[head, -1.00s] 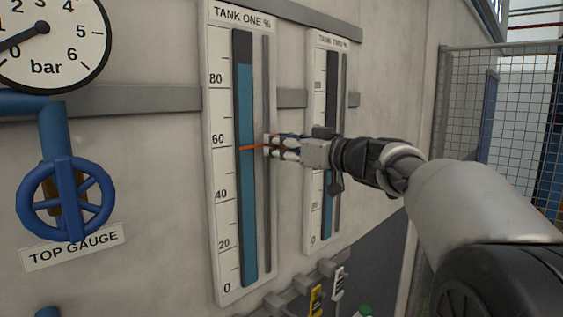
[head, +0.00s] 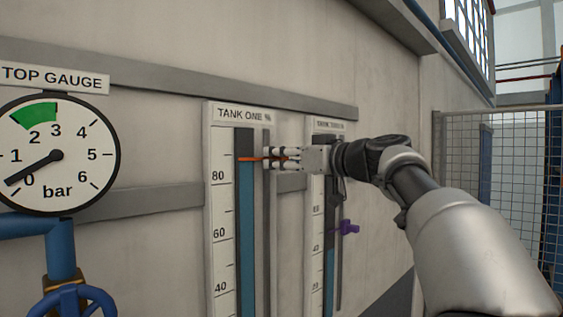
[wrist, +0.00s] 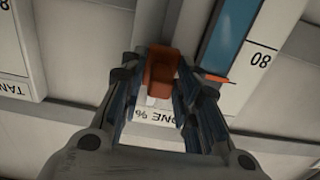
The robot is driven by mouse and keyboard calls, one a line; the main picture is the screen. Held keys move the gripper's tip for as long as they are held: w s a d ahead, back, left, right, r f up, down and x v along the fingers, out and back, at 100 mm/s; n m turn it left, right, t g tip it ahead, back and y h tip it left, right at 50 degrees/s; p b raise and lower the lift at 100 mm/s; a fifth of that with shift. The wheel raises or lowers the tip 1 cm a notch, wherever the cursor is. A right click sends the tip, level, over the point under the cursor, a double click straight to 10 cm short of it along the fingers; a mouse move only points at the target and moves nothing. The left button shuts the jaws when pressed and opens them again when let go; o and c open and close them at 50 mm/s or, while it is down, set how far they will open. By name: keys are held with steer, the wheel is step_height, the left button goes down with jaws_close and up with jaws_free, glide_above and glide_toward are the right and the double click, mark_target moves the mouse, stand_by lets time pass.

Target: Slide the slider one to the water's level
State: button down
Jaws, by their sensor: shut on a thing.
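Slider one shows as an orange pointer (head: 252,159) across the tank one gauge tube, above the 80 mark. The blue water column (head: 246,215) tops out at about the pointer's height, with dark empty tube above it. In the wrist view, the orange slider block (wrist: 161,70) sits between my fingers, and its pointer (wrist: 216,77) lies near the end of the blue strip. My gripper (head: 272,158) is shut on slider one, at the grey rail right of the tube; the fingers hide most of the block in the head view.
The tank two gauge with a purple slider (head: 346,228) stands right of tank one, partly behind my arm. A round bar gauge (head: 57,155) and blue valve wheel (head: 76,304) are at left. A mesh fence (head: 463,165) stands at right.

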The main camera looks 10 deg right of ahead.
steer(key=c, duration=1.5)
jaws_free()
steer(key=shift+s+d, duration=0.1)
steer(key=v, duration=1.1)
steer(key=shift+s+d, duration=0.2)
steer(key=shift+s, duration=0.15)
